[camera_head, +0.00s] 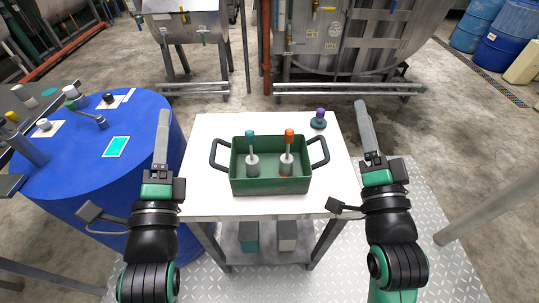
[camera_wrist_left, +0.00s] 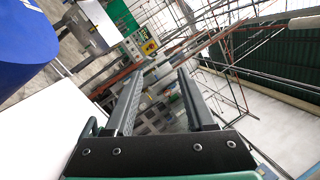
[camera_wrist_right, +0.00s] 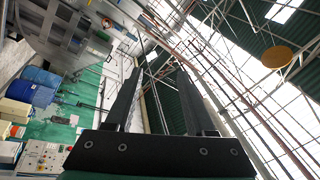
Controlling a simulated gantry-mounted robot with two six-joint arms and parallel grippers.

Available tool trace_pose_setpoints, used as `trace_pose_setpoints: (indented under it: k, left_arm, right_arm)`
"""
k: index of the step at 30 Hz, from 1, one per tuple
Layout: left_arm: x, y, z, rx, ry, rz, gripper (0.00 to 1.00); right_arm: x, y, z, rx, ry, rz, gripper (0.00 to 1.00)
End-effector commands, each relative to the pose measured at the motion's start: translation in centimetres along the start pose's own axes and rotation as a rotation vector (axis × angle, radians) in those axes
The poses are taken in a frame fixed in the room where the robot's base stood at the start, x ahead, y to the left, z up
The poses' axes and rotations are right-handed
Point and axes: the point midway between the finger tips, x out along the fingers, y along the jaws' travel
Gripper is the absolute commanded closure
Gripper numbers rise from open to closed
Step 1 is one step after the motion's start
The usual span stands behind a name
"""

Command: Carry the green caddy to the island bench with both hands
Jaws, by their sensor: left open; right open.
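The green caddy (camera_head: 270,186) stands upright on a white-topped table (camera_head: 210,130) in the head view. It has a black left handle (camera_head: 215,157) and a black right handle (camera_head: 322,155). Inside it are two grey-based items, one with a teal top (camera_head: 250,138) and one with an orange top (camera_head: 289,136). My left gripper (camera_head: 164,114) is open and empty, left of the caddy and apart from its handle. My right gripper (camera_head: 361,103) is open and empty, right of the caddy and apart from its handle. Both point away from the caddy. I cannot tell which surface is the island bench.
A purple-topped item (camera_head: 319,120) stands on the table behind the caddy's right side. A blue round-topped surface (camera_head: 75,165) with small items is close at the left. Metal vessels (camera_head: 350,40) stand behind. Concrete floor (camera_head: 430,115) is clear at the right.

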Motion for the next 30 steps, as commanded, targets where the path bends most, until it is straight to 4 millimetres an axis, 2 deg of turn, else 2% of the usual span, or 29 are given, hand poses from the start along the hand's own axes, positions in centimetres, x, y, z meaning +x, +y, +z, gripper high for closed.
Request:
trace_pose_setpoints:
  k: [1,3,6,8,10,20,26,30]
  left_arm:
    - [-1.6,5.4,-3.6,0.085,0.053,0.077,0.45]
    - [-3.5,9.9,-6.8,0.133,0.112,0.150,0.45]
    - [-5.8,13.7,-9.7,0.153,0.177,0.209,0.45]
    - [-6.6,14.5,-10.6,0.156,0.196,0.220,0.45]
    - [-6.8,14.5,-11.0,0.155,0.203,0.219,0.45]
    - [-6.3,14.3,-10.8,0.151,0.200,0.217,0.45]
    - [-3.8,14.8,-11.2,0.151,0.199,0.216,0.45]
    - [-1.1,15.4,-11.7,0.150,0.198,0.217,0.45]
  right_arm:
    - [-1.2,5.2,4.0,0.016,-0.058,0.076,0.45]
    - [-2.8,9.8,7.6,0.011,-0.119,0.157,0.45]
    - [-4.7,13.5,10.6,0.005,-0.171,0.220,0.45]
    - [-5.4,14.3,11.3,0.004,-0.183,0.231,0.45]
    - [-5.5,14.3,11.5,0.004,-0.186,0.232,0.45]
    - [-5.0,14.1,11.3,0.003,-0.184,0.230,0.45]
    - [-2.5,14.7,11.8,0.003,-0.184,0.229,0.45]
    - [0.2,15.2,12.2,0.003,-0.183,0.229,0.45]
